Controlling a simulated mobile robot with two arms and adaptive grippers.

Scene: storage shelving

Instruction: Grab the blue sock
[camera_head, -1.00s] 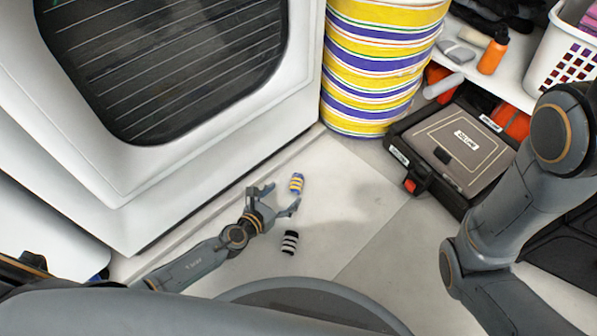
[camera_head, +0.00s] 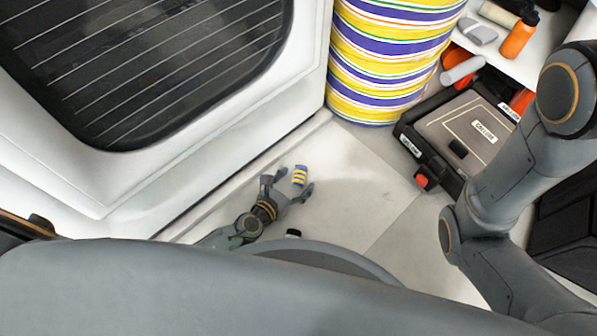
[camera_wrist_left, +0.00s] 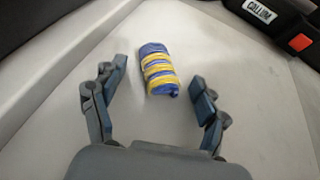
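The blue sock (camera_head: 300,175), rolled up with yellow stripes, lies on the pale floor in front of the white appliance. In the left wrist view the sock (camera_wrist_left: 159,71) lies between and slightly beyond the fingertips, with floor visible on both sides of it. My left gripper (camera_head: 287,184) is open around the near end of the sock; its spread fingers (camera_wrist_left: 163,76) also show in the left wrist view and touch nothing. My right arm comes in at the right, but its gripper is out of view.
A black-and-white rolled sock (camera_head: 293,233) is mostly hidden behind my base. The white appliance (camera_head: 215,135) stands at the left. A striped drum (camera_head: 385,65) and a dark case (camera_head: 462,135) stand beyond. The floor right of the blue sock is clear.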

